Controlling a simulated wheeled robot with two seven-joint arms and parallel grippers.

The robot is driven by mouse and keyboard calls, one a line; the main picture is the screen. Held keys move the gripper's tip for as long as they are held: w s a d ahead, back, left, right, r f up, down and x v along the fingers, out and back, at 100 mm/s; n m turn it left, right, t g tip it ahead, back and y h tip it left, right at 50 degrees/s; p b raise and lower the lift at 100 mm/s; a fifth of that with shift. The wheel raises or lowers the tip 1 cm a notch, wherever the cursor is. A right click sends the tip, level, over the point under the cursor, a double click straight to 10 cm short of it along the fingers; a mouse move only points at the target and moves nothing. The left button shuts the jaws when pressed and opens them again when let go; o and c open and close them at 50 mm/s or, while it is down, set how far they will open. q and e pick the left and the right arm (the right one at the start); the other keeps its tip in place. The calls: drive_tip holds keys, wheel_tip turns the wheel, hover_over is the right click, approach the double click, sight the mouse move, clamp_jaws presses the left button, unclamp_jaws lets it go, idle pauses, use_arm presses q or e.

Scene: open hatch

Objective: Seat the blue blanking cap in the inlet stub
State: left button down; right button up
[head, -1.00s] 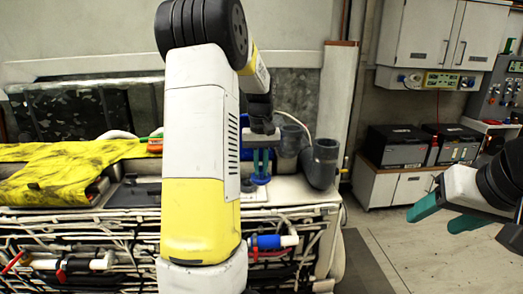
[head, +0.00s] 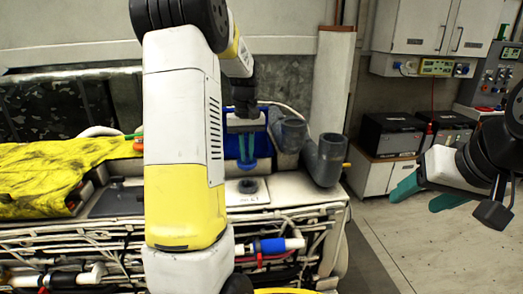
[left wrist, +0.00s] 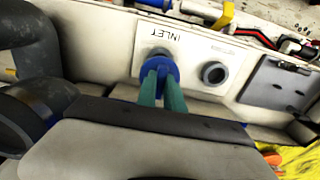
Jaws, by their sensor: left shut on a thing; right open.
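My left gripper (head: 246,148) is shut on the blue blanking cap (head: 247,165), fingers pointing down. The cap is above the grey inlet stub (head: 248,186), with a visible gap in the head view. In the left wrist view the cap (left wrist: 161,68) sits at the teal fingertips (left wrist: 161,86) and partly covers the stub (left wrist: 157,52) beside the upside-down "INLET" lettering. A second open grey stub (left wrist: 215,72) is on the same white plate. My right gripper (head: 424,195) is open and empty at the right, away from the bench.
Two grey pipes (head: 326,160) stand just right of my left gripper. A yellow cloth (head: 50,175) lies on the left. Hoses and a blue fitting (head: 270,246) run along the bench front. My left arm hides part of the bench top.

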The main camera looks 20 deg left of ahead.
sight(247, 167)
use_arm(q)
drive_tip(key=shift+f, duration=2.65)
drive_tip(key=shift+f, duration=1.2)
idle(1.6)
drive_tip(key=c, duration=1.4)
unclamp_jaws()
drive_tip(key=o, duration=0.6)
drive_tip(key=shift+r, duration=0.1)
drive_tip(key=shift+r, duration=3.4)
